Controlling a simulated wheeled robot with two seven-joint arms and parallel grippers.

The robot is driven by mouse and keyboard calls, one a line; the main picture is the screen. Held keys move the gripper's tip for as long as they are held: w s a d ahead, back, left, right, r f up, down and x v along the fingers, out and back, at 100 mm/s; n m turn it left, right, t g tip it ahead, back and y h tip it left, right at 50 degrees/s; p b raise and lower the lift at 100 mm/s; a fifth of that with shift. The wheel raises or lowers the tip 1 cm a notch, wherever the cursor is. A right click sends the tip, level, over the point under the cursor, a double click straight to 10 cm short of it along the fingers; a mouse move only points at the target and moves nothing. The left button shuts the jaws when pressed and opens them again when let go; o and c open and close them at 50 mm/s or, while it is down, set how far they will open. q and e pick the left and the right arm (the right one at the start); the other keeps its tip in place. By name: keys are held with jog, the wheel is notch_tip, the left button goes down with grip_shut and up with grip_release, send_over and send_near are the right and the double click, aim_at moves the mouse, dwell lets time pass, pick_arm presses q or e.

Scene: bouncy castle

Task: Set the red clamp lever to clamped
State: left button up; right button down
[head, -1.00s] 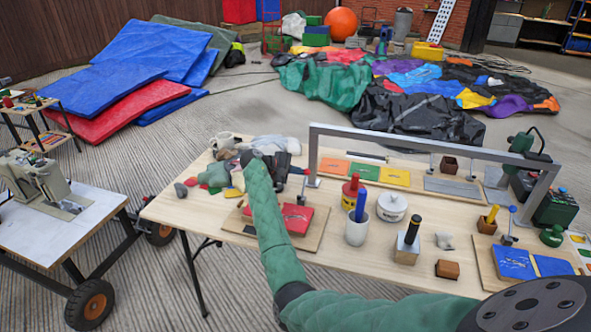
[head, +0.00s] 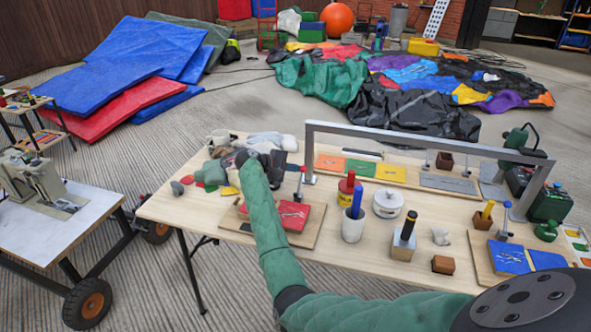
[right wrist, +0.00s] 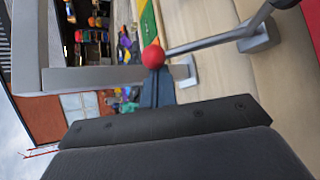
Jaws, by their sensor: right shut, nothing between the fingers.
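The red clamp lever (head: 302,180) stands roughly upright with its ball knob on top, by the red plates (head: 288,215) on a wooden board at the left of the table. In the right wrist view its red knob (right wrist: 153,57) ends a grey rod running to a metal bracket (right wrist: 262,37). My right gripper (head: 281,170) is shut and empty, just left of the knob in the head view. In the wrist view its fingers (right wrist: 157,88) reach up to the knob, which overlaps their tips; whether they touch cannot be told. My left gripper is out of view.
A grey metal frame (head: 430,140) arches over the table behind the lever. Stones and cloths (head: 215,172) lie to the left.

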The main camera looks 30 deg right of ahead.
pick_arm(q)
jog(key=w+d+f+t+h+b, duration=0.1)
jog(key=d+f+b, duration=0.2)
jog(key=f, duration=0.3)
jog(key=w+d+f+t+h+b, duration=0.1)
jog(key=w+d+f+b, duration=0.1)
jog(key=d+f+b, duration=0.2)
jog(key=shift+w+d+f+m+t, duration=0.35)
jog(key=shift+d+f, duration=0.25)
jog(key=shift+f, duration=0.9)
pick_arm(e)
jog(key=s+a+r+m+h, duration=0.2)
jog(key=s+a+m+h, duration=0.1)
jog(key=h, duration=0.3)
jog(key=shift+s+a+r+m+t, duration=0.25)
jog(key=shift+s+a+m+t, duration=0.15)
jog(key=shift+a+m, duration=0.4)
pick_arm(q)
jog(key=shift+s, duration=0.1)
